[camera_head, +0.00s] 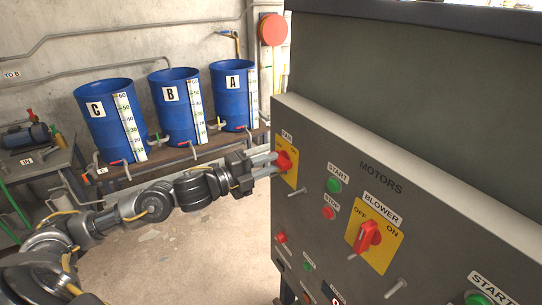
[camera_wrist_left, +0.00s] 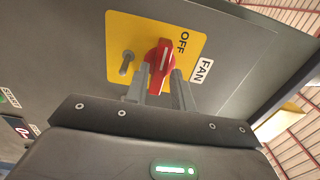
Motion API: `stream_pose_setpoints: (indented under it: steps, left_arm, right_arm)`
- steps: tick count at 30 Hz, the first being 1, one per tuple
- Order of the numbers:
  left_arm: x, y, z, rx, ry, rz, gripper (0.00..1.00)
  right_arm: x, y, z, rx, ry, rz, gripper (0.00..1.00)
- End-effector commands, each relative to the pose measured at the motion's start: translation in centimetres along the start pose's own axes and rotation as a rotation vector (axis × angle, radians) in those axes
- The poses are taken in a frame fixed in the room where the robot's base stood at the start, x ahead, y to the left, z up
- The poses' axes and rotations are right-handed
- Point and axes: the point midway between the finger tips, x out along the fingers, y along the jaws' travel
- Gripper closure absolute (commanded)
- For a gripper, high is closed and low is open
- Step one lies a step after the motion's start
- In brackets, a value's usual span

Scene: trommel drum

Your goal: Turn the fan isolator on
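The fan isolator is a red rotary handle (camera_wrist_left: 160,62) on a yellow plate (camera_wrist_left: 124,33), with OFF printed on it and a FAN label (camera_wrist_left: 202,70) beside it. In the left wrist view the handle's white mark points towards the OFF side; no ON word shows there. In the head view the handle (camera_head: 284,160) is at the panel's left edge, partly covered by my gripper. My left gripper (camera_head: 272,165) reaches it from the left. Its fingers (camera_wrist_left: 161,80) are apart, one on each side of the handle; firm contact cannot be made out. My right gripper is out of view.
The grey motor panel (camera_head: 340,165) carries a blower isolator (camera_head: 367,238), green start button (camera_head: 334,185), red stop button (camera_head: 328,212) and protruding metal pegs (camera_head: 395,288). Blue drums (camera_head: 176,105) stand on a shelf behind. The floor (camera_head: 190,250) left of the panel is clear.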

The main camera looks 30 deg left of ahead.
Motion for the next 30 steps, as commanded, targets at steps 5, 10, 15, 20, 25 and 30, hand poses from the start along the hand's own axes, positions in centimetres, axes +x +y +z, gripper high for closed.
stream_pose_setpoints:
  steps: [5,10,15,20,25,30]
  left_arm:
    - [1.12,-0.07,-0.06,-0.001,0.001,0.000,0.75]
    - [1.26,0.09,-0.08,0.001,0.002,0.002,0.75]
    - [1.24,0.09,-0.07,0.001,0.001,0.001,0.81]
    - [1.22,0.09,-0.07,0.000,0.001,0.001,1.00]
    - [1.22,0.13,-0.07,0.004,0.001,0.001,1.00]
    - [1.21,0.33,-0.07,0.038,0.001,0.001,1.00]
  right_arm:
    - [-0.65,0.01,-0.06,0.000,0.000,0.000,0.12]
    - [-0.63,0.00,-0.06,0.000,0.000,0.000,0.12]
    - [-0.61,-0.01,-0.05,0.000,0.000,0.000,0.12]
    - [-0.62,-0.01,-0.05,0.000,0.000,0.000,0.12]
    - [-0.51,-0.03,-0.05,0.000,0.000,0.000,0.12]
    - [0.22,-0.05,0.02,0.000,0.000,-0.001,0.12]
